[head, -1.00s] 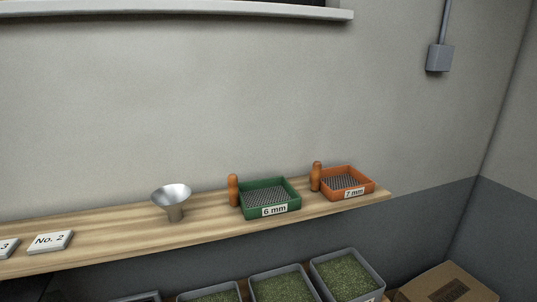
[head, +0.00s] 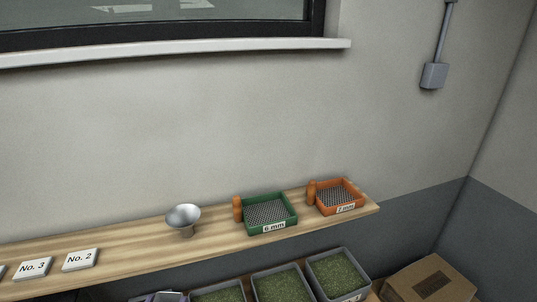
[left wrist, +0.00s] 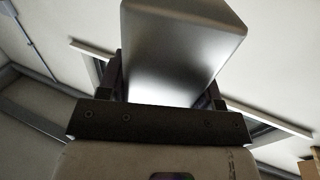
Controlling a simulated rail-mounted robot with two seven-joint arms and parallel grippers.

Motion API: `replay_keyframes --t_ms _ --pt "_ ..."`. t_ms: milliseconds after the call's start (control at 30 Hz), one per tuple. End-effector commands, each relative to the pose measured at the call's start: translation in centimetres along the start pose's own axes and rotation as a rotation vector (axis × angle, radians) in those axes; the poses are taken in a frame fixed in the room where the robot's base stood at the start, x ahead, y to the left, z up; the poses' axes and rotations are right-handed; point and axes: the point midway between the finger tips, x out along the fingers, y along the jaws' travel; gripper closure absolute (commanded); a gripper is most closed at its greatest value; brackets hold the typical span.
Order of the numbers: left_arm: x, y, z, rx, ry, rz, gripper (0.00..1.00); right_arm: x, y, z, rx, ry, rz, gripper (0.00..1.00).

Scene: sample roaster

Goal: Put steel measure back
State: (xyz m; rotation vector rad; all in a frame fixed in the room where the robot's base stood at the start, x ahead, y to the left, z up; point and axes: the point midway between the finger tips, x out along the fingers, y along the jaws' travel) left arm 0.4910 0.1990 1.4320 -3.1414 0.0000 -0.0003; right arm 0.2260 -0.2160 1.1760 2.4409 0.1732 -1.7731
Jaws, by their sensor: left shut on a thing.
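The steel measure (left wrist: 182,45) fills the upper middle of the left wrist view as a smooth, shiny grey metal body. My left gripper (left wrist: 164,85) is shut on it, with a dark finger at each side. The measure's far end and opening cannot be made out. I cannot make out the measure or either gripper clearly in the head view. My right gripper is not in view.
A wooden shelf (head: 130,247) holds a steel funnel (head: 183,216), a green 6 mm sieve (head: 270,227), an orange 7 mm sieve (head: 340,210) and number cards (head: 80,260). Bins of green beans (head: 282,285) and a cardboard box (head: 432,281) stand below.

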Motion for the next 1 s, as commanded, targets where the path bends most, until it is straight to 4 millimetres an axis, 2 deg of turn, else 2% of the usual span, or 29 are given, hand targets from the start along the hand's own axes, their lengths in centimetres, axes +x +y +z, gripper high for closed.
replay_keyframes --t_ms 33,100,333,467,567,800,1000 --pt "0.0 0.0 -0.8 0.0 0.0 0.0 0.69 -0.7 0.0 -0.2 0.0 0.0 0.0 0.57" --pt "0.0 0.0 -1.1 0.0 0.0 0.0 0.69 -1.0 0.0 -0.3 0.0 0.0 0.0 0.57" --pt "0.0 0.1 -1.3 0.0 0.001 0.004 0.69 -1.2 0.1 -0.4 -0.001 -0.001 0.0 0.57" --pt "-0.2 1.0 -1.2 0.003 0.001 0.052 0.69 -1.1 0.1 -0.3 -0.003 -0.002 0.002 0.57" --pt "-0.6 2.6 -1.0 0.006 -0.001 0.137 0.69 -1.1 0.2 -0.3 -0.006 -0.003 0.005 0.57" --pt "-1.8 7.8 -0.7 0.007 0.002 0.404 0.69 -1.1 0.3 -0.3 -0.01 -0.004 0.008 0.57" --pt "-2.5 11.3 -0.4 0.004 0.0 0.581 0.69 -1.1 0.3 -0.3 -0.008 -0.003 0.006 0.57"
